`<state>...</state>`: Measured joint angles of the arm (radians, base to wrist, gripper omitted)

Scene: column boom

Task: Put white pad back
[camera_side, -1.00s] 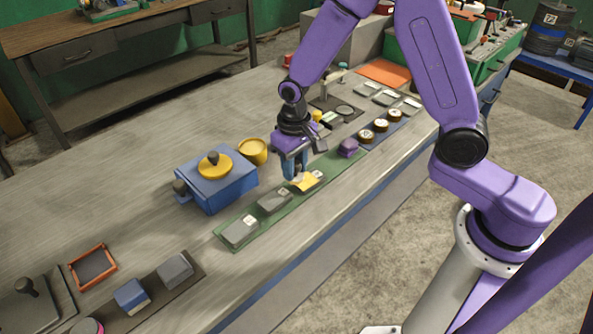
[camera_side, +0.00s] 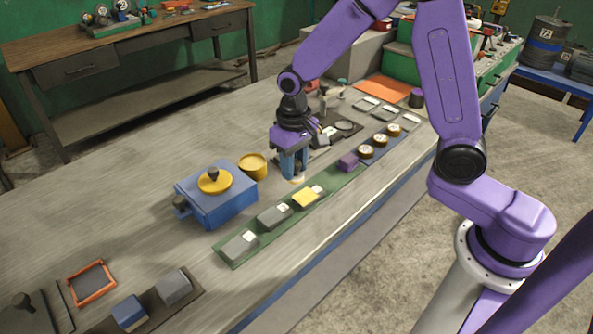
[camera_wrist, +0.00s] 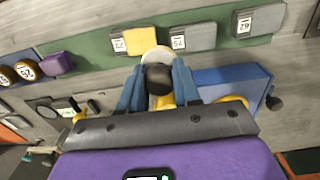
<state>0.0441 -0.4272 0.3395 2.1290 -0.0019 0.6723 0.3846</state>
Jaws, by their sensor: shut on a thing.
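My gripper (camera_side: 295,172) is shut on a dark knob (camera_wrist: 158,78), held between its two blue fingers. A round white pad (camera_wrist: 156,54) shows just beyond the knob in the wrist view and appears to be its lower face. In the side view the pad (camera_side: 296,180) is a small pale sliver under the fingertips. It is beside the green strip (camera_side: 258,232), near the yellow block (camera_side: 305,198). I cannot tell whether the pad touches the bench.
A blue box with a yellow disc (camera_side: 216,180) and a yellow tin (camera_side: 253,166) stand left of my gripper. The strip carries grey blocks (camera_side: 274,215) and a purple block (camera_side: 348,161). Several dark-sided round pieces (camera_side: 380,140) are farther right.

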